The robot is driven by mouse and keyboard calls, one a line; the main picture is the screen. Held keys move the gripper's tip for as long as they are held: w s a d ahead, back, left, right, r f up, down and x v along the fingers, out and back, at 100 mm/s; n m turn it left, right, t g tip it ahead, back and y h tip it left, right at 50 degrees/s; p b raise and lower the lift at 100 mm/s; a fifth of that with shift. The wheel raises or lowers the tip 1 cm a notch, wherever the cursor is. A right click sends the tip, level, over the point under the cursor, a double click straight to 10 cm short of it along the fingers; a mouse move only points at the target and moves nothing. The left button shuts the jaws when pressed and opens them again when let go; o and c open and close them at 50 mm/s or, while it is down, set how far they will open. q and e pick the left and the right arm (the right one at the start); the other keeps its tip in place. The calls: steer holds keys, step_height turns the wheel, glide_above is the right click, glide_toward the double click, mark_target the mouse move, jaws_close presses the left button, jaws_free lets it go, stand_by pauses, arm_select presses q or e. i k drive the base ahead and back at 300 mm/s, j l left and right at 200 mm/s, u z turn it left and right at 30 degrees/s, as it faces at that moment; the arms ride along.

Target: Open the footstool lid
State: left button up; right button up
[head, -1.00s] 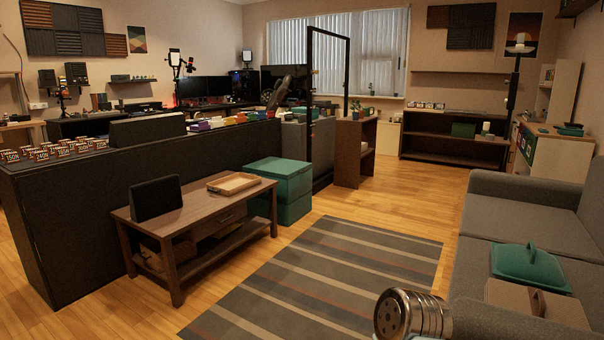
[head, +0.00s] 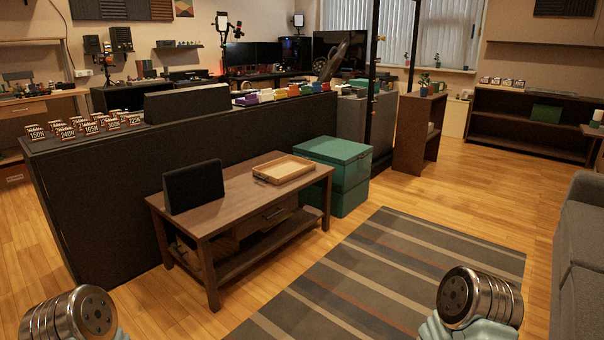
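The green footstool (head: 346,190) stands on the wooden floor at the right end of the low wooden table. Its lid (head: 335,150) lies flat on top and looks closed. Part of the footstool's left side is hidden by the table. Neither gripper shows in the head view. Only rounded metal links of my own arms show at the bottom left and bottom right, well short of the footstool.
The low table (head: 225,208) holds a black panel (head: 193,186) and a wooden tray (head: 284,169). A striped rug (head: 400,265) lies in front of the footstool. A grey sofa (head: 580,260) stands at the right. A long dark counter (head: 100,200) runs behind the table.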

mark_target(341, 152)
steer(key=i+l+z, duration=0.15)
steer(key=i+z, duration=0.15)
steer(key=i, duration=0.25)
steer(key=i+z, duration=0.35)
steer(key=i, duration=0.25)
steer(key=i+j+z, duration=0.15)
steer(key=i+z, duration=0.15)
steer(key=i, duration=0.25)
steer(key=i+j+z, duration=0.3)
steer(key=i, duration=0.25)
steer(key=i+u, duration=0.2)
steer(key=i, duration=0.3)
steer(key=i+l+u, duration=0.15)
steer(key=i, duration=0.3)
steer(key=i+l+u, duration=0.2)
steer(key=i, duration=0.3)
steer(key=j, duration=0.1)
